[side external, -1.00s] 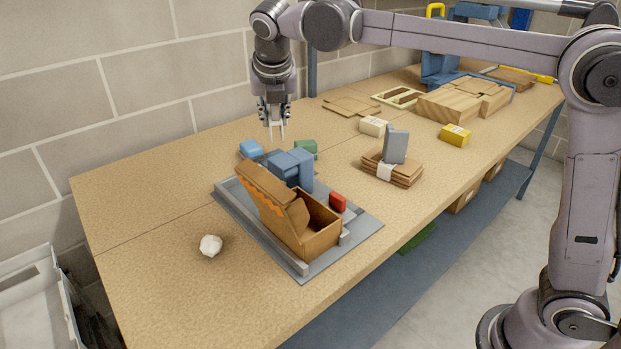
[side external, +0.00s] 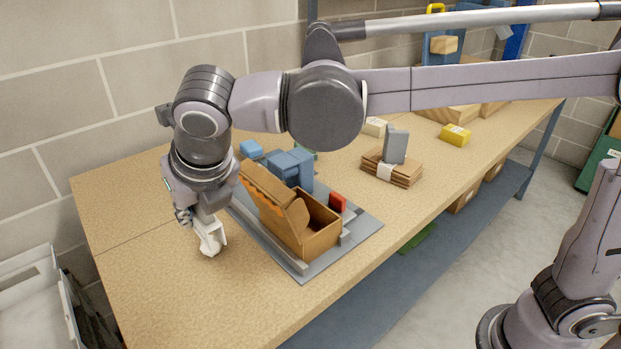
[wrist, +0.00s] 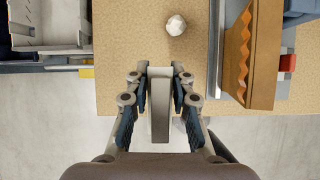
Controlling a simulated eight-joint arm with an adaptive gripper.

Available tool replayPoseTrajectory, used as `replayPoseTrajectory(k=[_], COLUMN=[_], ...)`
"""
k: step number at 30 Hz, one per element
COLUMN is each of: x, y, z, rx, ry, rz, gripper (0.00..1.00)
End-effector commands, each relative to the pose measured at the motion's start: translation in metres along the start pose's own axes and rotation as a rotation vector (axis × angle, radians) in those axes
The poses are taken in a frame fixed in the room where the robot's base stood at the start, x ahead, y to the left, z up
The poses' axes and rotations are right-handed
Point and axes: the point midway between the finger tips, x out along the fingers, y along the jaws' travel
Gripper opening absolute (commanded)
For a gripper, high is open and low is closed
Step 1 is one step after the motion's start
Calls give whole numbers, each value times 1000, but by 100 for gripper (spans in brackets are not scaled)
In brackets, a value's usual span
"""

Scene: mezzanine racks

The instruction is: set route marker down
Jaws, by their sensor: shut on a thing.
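My gripper (side external: 208,226) is low over the near left part of the table, left of the open brown carton (side external: 318,238). It is shut on a pale grey slab, probably the route marker; the slab (wrist: 160,108) stands between the fingers in the wrist view. In the side view a pale shape shows at the fingertips, and I cannot tell slab from fingers there. A small white crumpled lump (wrist: 176,25) lies on the table beyond the fingertips in the wrist view. Whether the slab touches the table is unclear.
The carton stands on a grey board (side external: 300,272) with a blue device (side external: 290,168) and a red block (side external: 338,201). A grey block (side external: 395,145) stands on stacked brown cardboard (side external: 392,170). A yellow box (side external: 455,135) lies farther right. The near left tabletop (side external: 160,270) is clear.

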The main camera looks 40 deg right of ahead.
Motion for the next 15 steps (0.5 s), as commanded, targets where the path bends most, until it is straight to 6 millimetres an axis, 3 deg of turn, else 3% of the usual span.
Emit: replayPoseTrajectory(k=[9, 15], x=[55, 75], y=[0, 0], z=[-31, -42], rx=[1, 2], ry=[0, 0], rz=[-1, -1], gripper=[0, 0])
